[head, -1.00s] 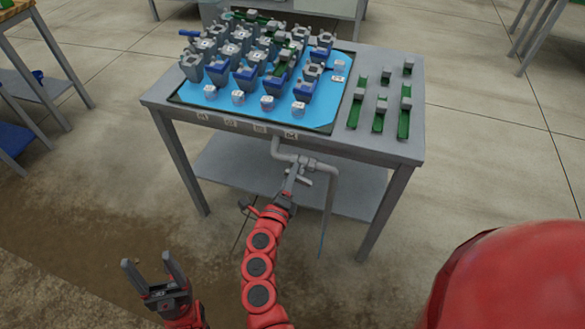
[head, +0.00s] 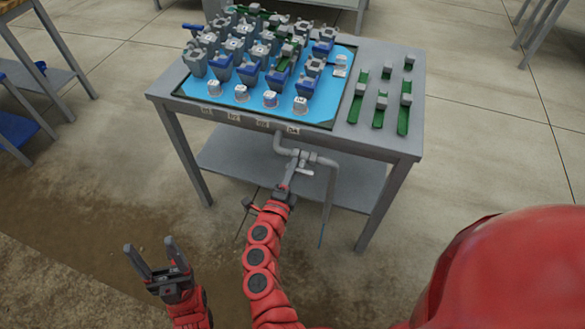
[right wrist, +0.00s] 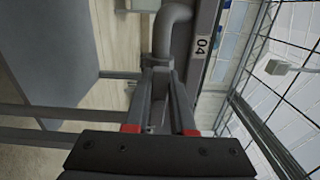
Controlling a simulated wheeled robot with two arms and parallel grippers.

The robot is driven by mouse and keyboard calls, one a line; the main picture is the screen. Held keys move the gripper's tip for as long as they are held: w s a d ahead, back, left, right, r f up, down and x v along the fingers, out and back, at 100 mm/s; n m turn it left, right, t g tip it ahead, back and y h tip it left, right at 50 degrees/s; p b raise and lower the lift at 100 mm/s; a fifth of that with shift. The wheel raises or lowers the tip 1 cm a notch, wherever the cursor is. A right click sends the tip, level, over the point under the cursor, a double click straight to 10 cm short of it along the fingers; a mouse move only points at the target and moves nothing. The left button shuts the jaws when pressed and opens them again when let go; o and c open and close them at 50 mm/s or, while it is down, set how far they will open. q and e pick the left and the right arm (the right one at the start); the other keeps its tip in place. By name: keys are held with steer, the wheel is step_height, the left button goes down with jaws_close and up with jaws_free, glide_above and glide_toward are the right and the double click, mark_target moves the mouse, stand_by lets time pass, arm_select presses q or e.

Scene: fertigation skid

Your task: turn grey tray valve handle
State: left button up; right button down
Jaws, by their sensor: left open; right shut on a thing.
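The grey tray valve (head: 306,158) sits on the grey drain pipe (head: 284,146) below the front edge of the table. Its grey handle (head: 304,171) is small and partly hidden by my right gripper (head: 293,173). My right gripper is shut on the handle. In the right wrist view its two fingers (right wrist: 159,85) reach up to the pipe (right wrist: 174,32), and the handle is mostly hidden between them. My left gripper (head: 150,246) is open and empty, low at the left, away from the table.
The blue tray (head: 208,100) on the grey table (head: 385,135) holds many potted blocks and white-topped cups. Green strips (head: 356,111) lie at its right. Number labels line the table's front edge. A lower shelf (head: 230,162) is behind the pipe.

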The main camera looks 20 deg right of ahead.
steer(key=c, duration=0.8)
jaws_free()
steer(key=shift+o, duration=0.2)
steer(key=shift+a, duration=0.1)
steer(key=v, duration=1.7)
steer(key=shift+s+p, duration=0.2)
steer(key=shift+p, duration=0.2)
